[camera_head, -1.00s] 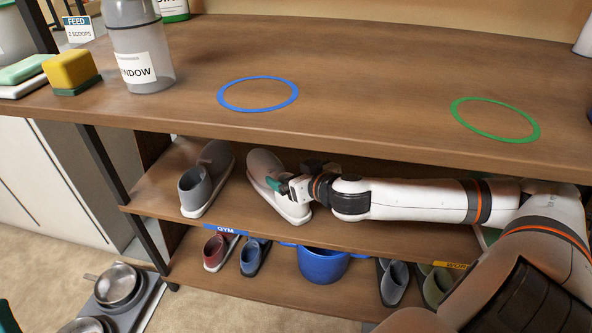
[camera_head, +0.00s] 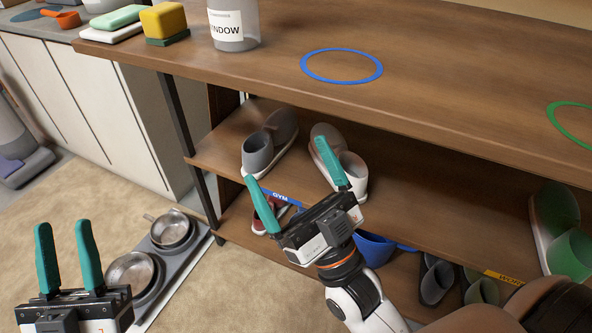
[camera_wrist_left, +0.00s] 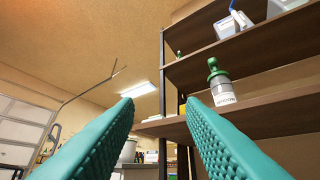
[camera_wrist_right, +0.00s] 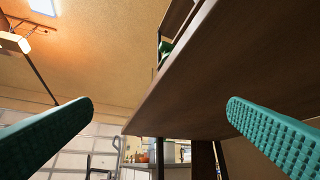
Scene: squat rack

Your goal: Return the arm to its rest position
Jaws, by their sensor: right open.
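My right gripper (camera_head: 299,181) is open and empty in the head view, in front of the upper shoe shelf with its teal fingers spread wide. Its fingers also stand apart in the right wrist view (camera_wrist_right: 160,112), with the underside of a brown board beyond. My left gripper (camera_head: 68,240) is open and empty at the lower left, fingers pointing up. The left wrist view shows its fingers apart (camera_wrist_left: 159,102). A pair of grey shoes, one on the left (camera_head: 269,142) and one on the right (camera_head: 338,158), stands on the upper shelf behind the right gripper.
The wooden top (camera_head: 440,85) bears a blue ring (camera_head: 341,66), a green ring and a bottle (camera_head: 234,25). Pans (camera_head: 130,272) lie on a floor tray at left. Carpet (camera_head: 90,185) between is clear.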

